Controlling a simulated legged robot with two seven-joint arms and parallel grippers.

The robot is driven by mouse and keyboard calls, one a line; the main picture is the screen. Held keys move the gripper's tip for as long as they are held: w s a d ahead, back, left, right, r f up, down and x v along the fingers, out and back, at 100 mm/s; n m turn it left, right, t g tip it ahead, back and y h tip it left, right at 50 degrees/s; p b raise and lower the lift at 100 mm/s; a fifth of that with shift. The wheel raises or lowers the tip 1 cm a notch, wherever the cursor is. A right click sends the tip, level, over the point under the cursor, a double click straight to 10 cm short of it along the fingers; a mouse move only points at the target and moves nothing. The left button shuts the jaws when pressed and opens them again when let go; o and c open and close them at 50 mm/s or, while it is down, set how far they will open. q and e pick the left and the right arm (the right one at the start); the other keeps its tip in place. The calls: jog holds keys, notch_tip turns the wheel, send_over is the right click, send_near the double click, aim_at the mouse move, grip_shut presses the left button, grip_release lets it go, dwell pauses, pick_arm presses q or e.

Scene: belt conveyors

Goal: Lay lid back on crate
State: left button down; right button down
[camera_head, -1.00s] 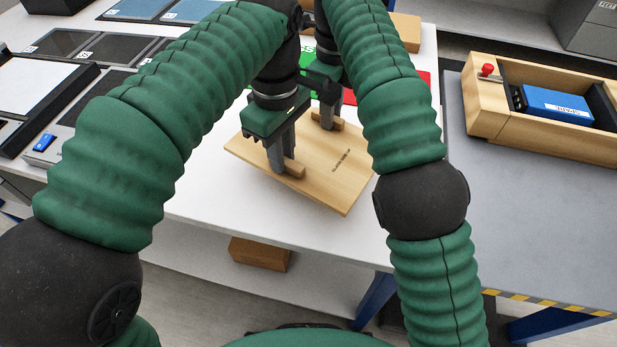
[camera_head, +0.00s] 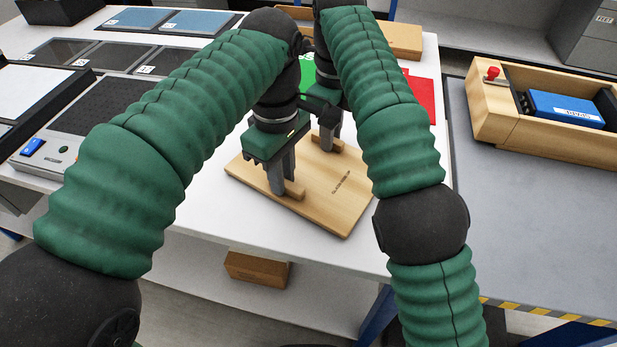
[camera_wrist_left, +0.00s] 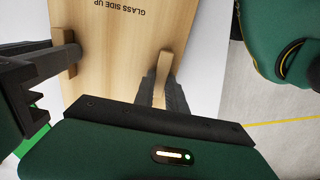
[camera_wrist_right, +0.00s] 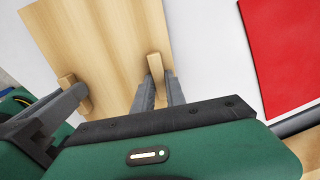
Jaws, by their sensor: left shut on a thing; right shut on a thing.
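The lid (camera_head: 345,200) is a flat pale wooden board with printed text and two small wooden block handles. It is over the white table; whether it touches the table is unclear. My left gripper (camera_head: 284,190) is shut on the near handle, which also shows in the left wrist view (camera_wrist_left: 162,80). My right gripper (camera_head: 327,143) is shut on the far handle, also seen in the right wrist view (camera_wrist_right: 155,68). The open wooden crate (camera_head: 492,118) stands at the right on a grey surface. It holds a blue box (camera_head: 565,107) and a red-knobbed part (camera_head: 492,73).
Red (camera_head: 420,98) and green mats lie on the white table behind the lid. Dark and blue panels (camera_head: 125,56) lie at the left. A cardboard box (camera_head: 257,268) sits below the table. The grey surface (camera_head: 530,225) before the crate is clear.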

pick_arm(q)
jog(key=c, duration=1.5)
grip_release()
jog(key=shift+d+f, duration=0.15)
jog(key=shift+f, duration=0.05)
pick_arm(e)
jog(key=c, duration=1.5)
grip_release()
jog(key=shift+s+a+f, duration=0.15)
jog(key=shift+f, duration=0.1)
pick_arm(q)
jog(key=shift+o, duration=0.7)
pick_arm(e)
jog(key=shift+o, duration=0.7)
